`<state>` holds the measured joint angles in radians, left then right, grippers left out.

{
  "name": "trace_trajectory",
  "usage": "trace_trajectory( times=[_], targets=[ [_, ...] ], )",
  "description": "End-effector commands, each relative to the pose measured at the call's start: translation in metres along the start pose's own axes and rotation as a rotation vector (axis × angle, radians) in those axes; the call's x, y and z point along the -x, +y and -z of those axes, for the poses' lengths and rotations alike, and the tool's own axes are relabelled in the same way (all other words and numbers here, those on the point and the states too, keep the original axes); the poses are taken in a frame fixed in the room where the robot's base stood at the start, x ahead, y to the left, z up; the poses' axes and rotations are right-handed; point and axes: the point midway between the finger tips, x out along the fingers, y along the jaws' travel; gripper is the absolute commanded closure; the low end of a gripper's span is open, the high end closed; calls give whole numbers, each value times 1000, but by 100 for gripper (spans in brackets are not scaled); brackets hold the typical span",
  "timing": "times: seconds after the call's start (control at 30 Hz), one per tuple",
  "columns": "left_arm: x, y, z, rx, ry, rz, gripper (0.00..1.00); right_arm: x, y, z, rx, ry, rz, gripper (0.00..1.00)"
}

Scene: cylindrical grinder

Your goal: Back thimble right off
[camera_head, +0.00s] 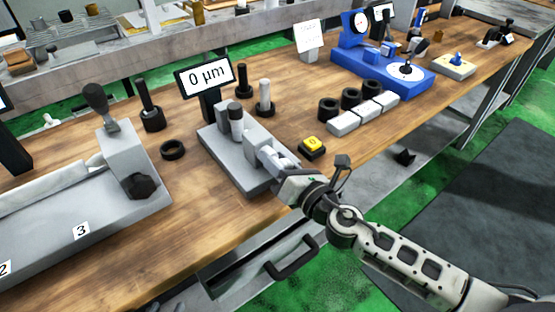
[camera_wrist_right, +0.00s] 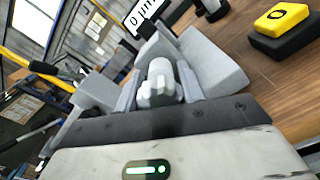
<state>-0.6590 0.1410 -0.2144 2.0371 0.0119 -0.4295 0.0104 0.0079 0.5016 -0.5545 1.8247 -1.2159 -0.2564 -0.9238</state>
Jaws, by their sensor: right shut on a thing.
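The grey bench gauge (camera_head: 230,160) stands on the wooden bench, with a black knob-like part on top and a display (camera_head: 205,75) reading 0 µm behind it. My right gripper (camera_head: 283,168) is at the gauge's near right end. In the right wrist view its fingers (camera_wrist_right: 158,95) are shut on the thimble (camera_wrist_right: 160,78), a light grey rounded piece with a faceted near end. The gauge's grey body lies just beyond the thimble. In the head view the gripper mostly hides the thimble. My left gripper is not in view.
A yellow button on a black base (camera_head: 312,147) sits close to the right of my right gripper. White blocks (camera_head: 362,112) and black rings (camera_head: 350,98) lie further right, near a blue gauge stand (camera_head: 375,65). A large grey fixture (camera_head: 120,150) fills the left.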

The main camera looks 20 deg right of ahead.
Motion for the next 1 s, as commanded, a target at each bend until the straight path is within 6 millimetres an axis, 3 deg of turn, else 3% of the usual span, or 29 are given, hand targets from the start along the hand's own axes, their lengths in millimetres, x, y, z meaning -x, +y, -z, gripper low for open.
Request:
trace_trajectory(
  times=[0.1,0.13,0.2,0.5,0.63,1.0],
  targets=[
    [0,0,-1,-1,-1,0,64,0,0,1,4,3,0,84],
    [0,0,-1,-2,-2,0,64,0,0,1,4,3,0,58],
    [0,-1,-1,-3,-3,0,64,0,0,1,3,3,0,39],
    [0,-1,-2,-6,-5,0,64,1,0,1,1,1,0,39],
    [-2,-1,-4,-6,-6,0,64,11,-1,2,0,2,1,39],
    [-12,1,-16,4,7,-13,64,92,-3,6,0,6,1,39]
  ],
)
